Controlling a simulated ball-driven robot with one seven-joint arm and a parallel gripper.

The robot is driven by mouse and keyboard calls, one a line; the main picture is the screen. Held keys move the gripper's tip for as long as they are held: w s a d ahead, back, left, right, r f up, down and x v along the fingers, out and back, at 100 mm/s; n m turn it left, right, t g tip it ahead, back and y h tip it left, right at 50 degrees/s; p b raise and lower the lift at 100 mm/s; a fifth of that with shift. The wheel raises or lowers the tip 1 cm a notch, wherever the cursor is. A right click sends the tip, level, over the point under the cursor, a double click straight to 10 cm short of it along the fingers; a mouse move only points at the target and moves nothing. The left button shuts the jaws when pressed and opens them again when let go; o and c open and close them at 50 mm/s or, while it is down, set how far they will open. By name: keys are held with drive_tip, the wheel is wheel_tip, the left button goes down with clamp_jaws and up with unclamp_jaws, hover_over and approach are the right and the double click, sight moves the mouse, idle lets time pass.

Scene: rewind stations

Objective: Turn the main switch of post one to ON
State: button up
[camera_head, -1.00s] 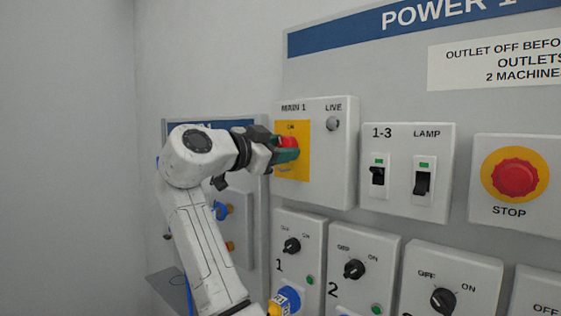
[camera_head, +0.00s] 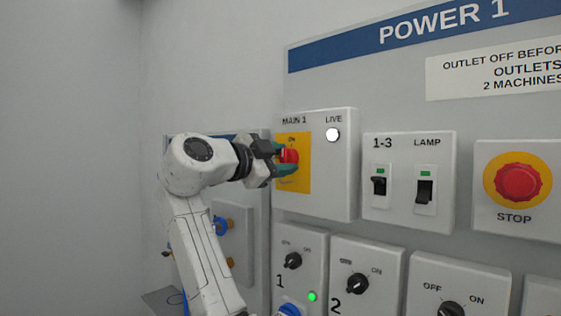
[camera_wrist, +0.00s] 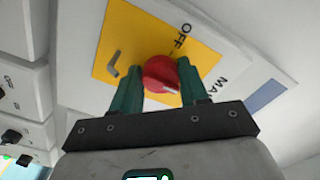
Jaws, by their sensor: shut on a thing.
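The main switch is a red round knob (camera_head: 291,156) on a yellow plate (camera_head: 302,183). Its grey box (camera_head: 335,185) is labelled MAIN 1, with ON above the knob. The LIVE lamp (camera_head: 333,135) on the box glows white. My gripper (camera_head: 286,160) is at the knob, its green fingers on either side. In the wrist view the knob (camera_wrist: 158,72) sits between the fingertips, with its pale mark facing the side of the box that bears the MAIN lettering. OFF is readable on the plate there; ON is hidden in that view.
Right of the main box is a two-switch box (camera_head: 408,190) marked 1-3 and LAMP, then a red STOP button (camera_head: 518,183). Outlet boxes with black knobs are below; the green lamp (camera_head: 312,297) of outlet 1 is lit. Open space lies at the left.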

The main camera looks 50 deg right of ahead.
drive_tip(key=shift+r, duration=0.15)
drive_tip(key=o, duration=1.1)
drive_tip(key=shift+s, duration=0.1)
drive_tip(key=shift+c, duration=0.2)
drive_tip(key=a, duration=1.1)
drive_tip(key=shift+s, duration=0.15)
